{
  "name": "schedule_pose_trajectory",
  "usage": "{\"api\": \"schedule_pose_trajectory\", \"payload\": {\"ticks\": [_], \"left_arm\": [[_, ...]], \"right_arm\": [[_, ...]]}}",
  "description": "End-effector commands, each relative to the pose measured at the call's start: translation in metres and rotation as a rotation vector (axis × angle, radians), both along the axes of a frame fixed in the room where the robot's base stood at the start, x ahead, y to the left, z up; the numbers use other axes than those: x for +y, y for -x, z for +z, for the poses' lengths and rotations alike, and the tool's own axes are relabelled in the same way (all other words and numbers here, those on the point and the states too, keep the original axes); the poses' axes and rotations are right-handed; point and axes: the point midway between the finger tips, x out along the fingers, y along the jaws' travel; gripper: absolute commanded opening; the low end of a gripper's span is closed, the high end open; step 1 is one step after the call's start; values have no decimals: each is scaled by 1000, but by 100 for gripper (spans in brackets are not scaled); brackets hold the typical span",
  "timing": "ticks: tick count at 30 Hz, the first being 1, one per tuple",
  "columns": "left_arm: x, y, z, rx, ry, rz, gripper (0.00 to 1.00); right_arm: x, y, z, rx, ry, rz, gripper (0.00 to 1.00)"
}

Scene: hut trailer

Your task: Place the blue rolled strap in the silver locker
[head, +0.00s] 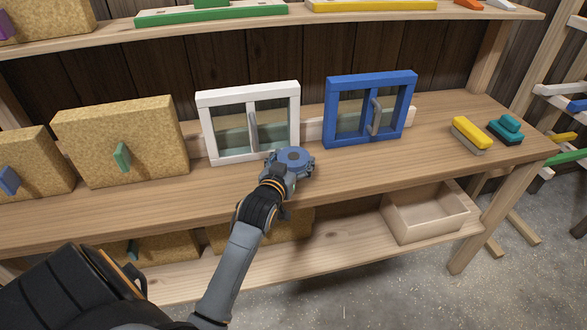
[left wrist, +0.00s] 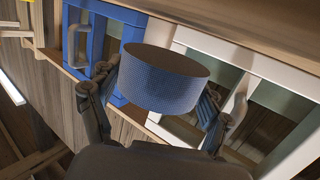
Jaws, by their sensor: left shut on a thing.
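The blue rolled strap (head: 291,156) is a short round roll. My left gripper (head: 288,164) is shut on it and holds it by its sides, just in front of the white-framed window unit (head: 204,132) on the workbench. In the left wrist view the strap (left wrist: 160,84) sits between the two fingers (left wrist: 155,95). A blue-framed window unit (head: 329,110) stands to the right. Both units have glazed fronts and a grey upright handle, and both look shut. No plainly silver locker shows. My right gripper is not in view.
Cork boxes with a green handle (head: 160,140) and a blue handle (head: 40,150) stand at the left. A yellow brush-like block (head: 472,132) and a teal one (head: 506,128) lie at the right. A shelf (head: 270,22) runs above; an open wooden box (head: 425,212) sits below.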

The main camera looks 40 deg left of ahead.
Motion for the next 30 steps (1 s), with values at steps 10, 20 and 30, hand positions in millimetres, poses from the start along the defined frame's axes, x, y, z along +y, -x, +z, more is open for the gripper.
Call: {"api": "schedule_pose_trajectory", "payload": {"ticks": [10,20,30], "left_arm": [[-1,-1,-32,-1,1,0,39],[-1,-1,-35,2,2,0,92],[-1,-1,-35,2,2,0,100]], "right_arm": [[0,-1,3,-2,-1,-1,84],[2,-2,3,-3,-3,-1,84],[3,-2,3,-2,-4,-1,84]]}}
